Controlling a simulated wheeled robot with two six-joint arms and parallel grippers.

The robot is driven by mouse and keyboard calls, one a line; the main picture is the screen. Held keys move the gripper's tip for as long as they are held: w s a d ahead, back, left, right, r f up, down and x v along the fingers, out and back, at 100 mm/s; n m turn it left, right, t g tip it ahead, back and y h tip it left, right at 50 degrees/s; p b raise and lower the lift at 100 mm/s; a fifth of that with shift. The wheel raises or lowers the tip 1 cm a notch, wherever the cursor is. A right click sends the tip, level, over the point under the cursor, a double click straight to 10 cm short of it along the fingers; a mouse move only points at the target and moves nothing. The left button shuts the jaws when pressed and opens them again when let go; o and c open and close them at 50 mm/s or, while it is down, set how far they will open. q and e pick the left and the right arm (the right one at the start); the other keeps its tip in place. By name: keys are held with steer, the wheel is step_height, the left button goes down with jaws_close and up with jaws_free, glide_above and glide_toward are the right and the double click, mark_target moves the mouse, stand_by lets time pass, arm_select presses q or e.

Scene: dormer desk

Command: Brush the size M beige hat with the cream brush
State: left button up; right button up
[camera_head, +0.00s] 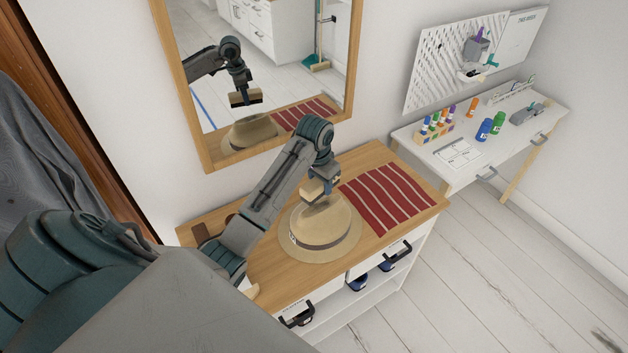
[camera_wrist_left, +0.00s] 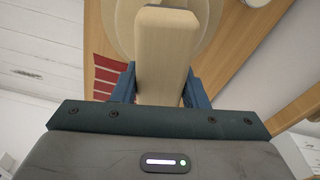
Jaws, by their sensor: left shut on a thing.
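The beige hat (camera_head: 320,228) with a dark band sits crown up on the wooden dresser top (camera_head: 275,270). A small light tag shows on its band, but I cannot read it. My left gripper (camera_head: 322,184) is above the hat's crown. It is shut on the cream brush (camera_head: 312,193), which is at or just above the crown; I cannot tell if they touch. In the left wrist view the brush (camera_wrist_left: 162,55) stands between the two blue fingers, with part of the hat (camera_wrist_left: 122,25) behind it. My right gripper is not in view.
A red striped cloth (camera_head: 390,194) lies right of the hat. A wood-framed mirror (camera_head: 205,145) stands behind the dresser and reflects arm and hat. A white desk (camera_head: 480,150) with bottles is at right. Dark handles (camera_head: 394,254) stick out from the dresser front.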

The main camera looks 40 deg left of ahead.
mark_target(322, 205)
arm_select(q)
steer(key=shift+w+f, duration=0.25)
steer(key=shift+w, duration=0.25)
steer(key=shift+s+f, duration=0.15)
steer(key=shift+s, duration=0.05)
steer(key=shift+s+f+b, duration=0.1)
steer(key=shift+f+b, duration=0.2)
steer(key=shift+f, duration=0.3)
step_height(322, 205, down, 3)
steer(key=shift+r+b, duration=0.1)
steer(key=shift+b, duration=0.3)
steer(key=shift+f, duration=0.65)
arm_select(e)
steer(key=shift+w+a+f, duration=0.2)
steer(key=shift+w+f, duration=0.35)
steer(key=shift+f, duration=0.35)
arm_select(q)
steer(key=shift+f, duration=0.1)
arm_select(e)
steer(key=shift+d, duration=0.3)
arm_select(q)
steer(key=shift+f, duration=0.5)
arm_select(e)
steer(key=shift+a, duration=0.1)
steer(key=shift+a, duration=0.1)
